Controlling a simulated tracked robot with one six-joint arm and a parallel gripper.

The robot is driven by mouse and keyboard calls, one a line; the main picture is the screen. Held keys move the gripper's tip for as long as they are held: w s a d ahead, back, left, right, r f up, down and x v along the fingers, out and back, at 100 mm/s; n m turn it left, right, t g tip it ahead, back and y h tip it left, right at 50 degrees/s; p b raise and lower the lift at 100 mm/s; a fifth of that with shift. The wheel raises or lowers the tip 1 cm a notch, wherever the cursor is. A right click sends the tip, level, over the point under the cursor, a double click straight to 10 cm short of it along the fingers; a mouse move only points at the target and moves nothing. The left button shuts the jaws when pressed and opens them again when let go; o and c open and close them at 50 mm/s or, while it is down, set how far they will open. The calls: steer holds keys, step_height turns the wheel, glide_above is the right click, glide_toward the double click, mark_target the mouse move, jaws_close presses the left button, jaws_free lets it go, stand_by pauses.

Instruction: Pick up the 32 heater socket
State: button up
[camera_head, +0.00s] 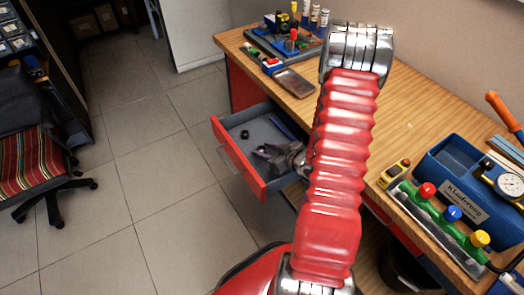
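An open red drawer (222,147) with a grey inside sticks out from under the wooden bench. A small black ring-shaped part (245,134) lies in it toward the left, and a small dark piece (261,150) lies nearer my gripper. I cannot read a size on either, so I cannot tell which is the 32 heater socket. My gripper (272,159), grey metal, is at the drawer's right part, low over or inside it, beside the dark piece. My red ribbed arm hides what is behind it. Whether the fingers are open or shut is not clear.
A thin blue item (283,128) lies along the drawer's back. The wooden bench (415,120) carries a blue case (465,180), a device with coloured knobs (438,215), and tools at the far end. A chair (35,150) stands left. The tiled floor between is clear.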

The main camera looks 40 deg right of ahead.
mark_target(265, 151)
steer(key=c, duration=0.7)
steer(key=shift+r, duration=0.1)
step_height(265, 151, up, 10)
stand_by(0.7)
stand_by(0.5)
